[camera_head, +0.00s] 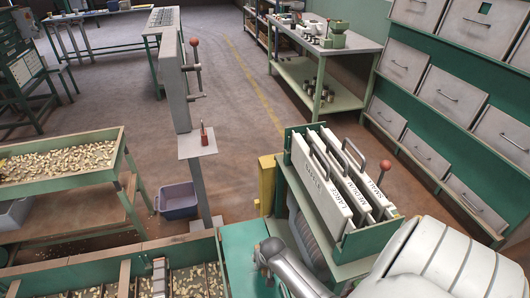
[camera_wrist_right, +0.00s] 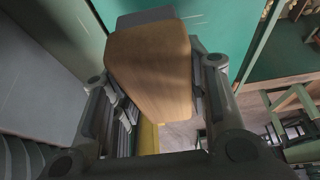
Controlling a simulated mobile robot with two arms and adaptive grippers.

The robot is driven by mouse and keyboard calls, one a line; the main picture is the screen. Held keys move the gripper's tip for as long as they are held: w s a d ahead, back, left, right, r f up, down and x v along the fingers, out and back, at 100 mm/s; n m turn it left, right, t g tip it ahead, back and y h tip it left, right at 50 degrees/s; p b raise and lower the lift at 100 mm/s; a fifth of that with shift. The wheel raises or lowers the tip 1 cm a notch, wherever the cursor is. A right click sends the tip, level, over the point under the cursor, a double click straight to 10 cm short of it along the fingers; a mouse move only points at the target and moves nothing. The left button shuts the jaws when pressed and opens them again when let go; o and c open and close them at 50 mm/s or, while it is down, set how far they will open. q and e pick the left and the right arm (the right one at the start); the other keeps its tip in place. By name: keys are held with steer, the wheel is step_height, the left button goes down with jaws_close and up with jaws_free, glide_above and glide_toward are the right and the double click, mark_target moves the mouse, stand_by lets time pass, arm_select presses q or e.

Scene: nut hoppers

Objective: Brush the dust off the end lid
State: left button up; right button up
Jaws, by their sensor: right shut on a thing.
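My right gripper (camera_head: 268,254) is low in the head view, beside a flat green lid (camera_head: 239,250) at the right end of the nut hopper. In the right wrist view my right gripper (camera_wrist_right: 155,90) is shut on a wooden block, which looks like the brush (camera_wrist_right: 150,60). A green surface (camera_wrist_right: 235,30), likely the lid, lies behind the brush. I cannot tell whether the brush touches it. The bristles are hidden, and dust on the lid is too faint to make out. My left gripper is not in view.
A rack of labelled screens (camera_head: 335,180) stands close right of my right gripper. A yellow post (camera_head: 267,185) and a grey lever post (camera_head: 190,120) rise behind the lid.

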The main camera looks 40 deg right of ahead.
step_height(320, 180, up, 3)
steer(key=shift+f+p, duration=0.2)
steer(key=shift+p, duration=0.75)
steer(key=shift+r, duration=0.1)
